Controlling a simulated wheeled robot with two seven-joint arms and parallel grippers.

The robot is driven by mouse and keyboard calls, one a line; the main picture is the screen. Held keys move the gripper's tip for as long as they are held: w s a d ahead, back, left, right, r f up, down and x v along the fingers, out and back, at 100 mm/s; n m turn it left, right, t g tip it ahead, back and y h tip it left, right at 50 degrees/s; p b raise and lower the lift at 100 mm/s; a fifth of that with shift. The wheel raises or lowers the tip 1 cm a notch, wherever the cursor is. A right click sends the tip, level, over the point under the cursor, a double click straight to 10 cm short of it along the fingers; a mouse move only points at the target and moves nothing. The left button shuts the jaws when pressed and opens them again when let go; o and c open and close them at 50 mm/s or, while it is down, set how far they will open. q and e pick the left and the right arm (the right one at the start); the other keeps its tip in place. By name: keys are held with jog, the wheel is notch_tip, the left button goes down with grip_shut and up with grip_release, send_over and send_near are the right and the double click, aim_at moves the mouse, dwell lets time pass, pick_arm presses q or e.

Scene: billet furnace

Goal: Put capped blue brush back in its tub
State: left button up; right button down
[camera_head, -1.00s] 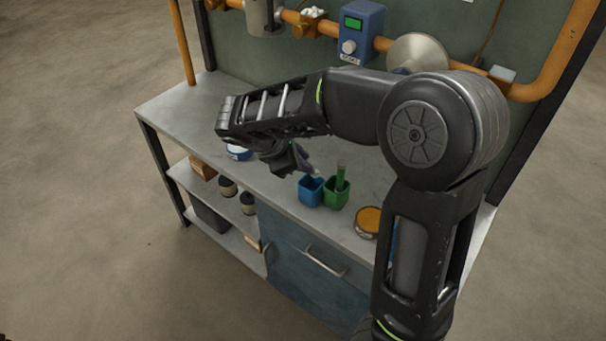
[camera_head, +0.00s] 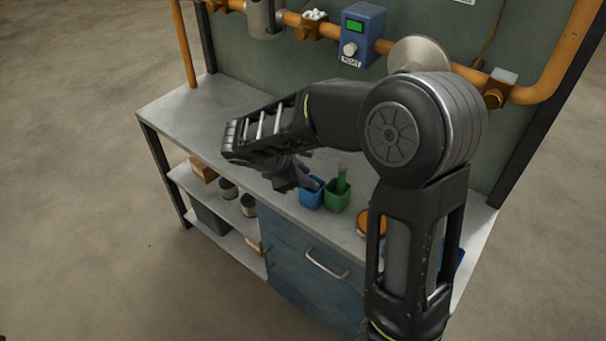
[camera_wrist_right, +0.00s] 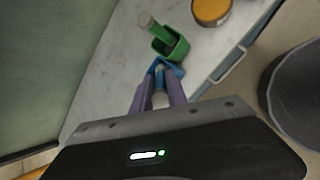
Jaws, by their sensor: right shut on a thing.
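The blue tub (camera_head: 311,198) stands on the workbench, left of the green tub (camera_head: 337,200). My right gripper (camera_head: 303,182) is at the blue tub's left rim, pointing toward its opening. It also shows in the right wrist view (camera_wrist_right: 159,92), shut on the brush (camera_wrist_right: 159,100), of which a pale part shows between the purple-grey fingers. The blue tub (camera_wrist_right: 175,68) lies just past the fingertips there. The fingers hide part of the tub, and I cannot tell how deep the brush's end sits. My left gripper is not in view.
A green brush (camera_head: 342,180) stands in the green tub, close to the right. An orange-topped tin (camera_wrist_right: 211,11) is farther right, partly behind my arm in the head view. Pipes and a blue meter box (camera_head: 362,35) line the back panel. The bench's left end is clear.

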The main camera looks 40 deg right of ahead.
jog(key=shift+f+b, duration=0.3)
jog(key=shift+f, duration=0.3)
jog(key=c, duration=1.3)
grip_release()
jog(key=shift+r, duration=0.15)
jog(key=shift+r+p, duration=0.25)
jog(key=shift+p, duration=0.05)
jog(key=v, duration=1.2)
jog(key=shift+a+r, duration=0.1)
jog(key=shift+r, duration=0.15)
